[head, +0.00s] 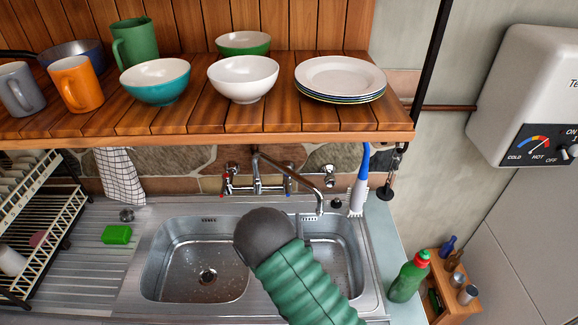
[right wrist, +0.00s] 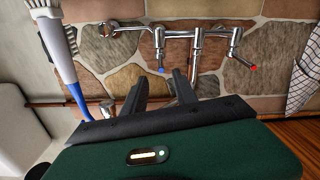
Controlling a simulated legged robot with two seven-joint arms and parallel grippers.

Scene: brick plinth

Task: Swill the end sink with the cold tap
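The end sink (head: 350,262) is the right basin of the steel unit, partly hidden by my right arm. The tap (head: 257,186) is on the wall behind, its spout (head: 320,211) reaching over the end sink; I see no water stream. The cold tap (head: 289,188) has a blue mark and the hot tap a red one (head: 223,190). In the upside-down right wrist view the blue-marked lever (right wrist: 160,68) is just beyond the fingertips. My right gripper (right wrist: 160,84) is open and empty, apart from the lever. My left gripper is not in view.
The larger left basin (head: 165,265) is beside the end sink. A wooden shelf (head: 300,122) with crockery overhangs the tap. A blue-handled brush (head: 358,190) stands at the right back. A green bottle (head: 408,278) is at the right; a green sponge (head: 117,234) lies left.

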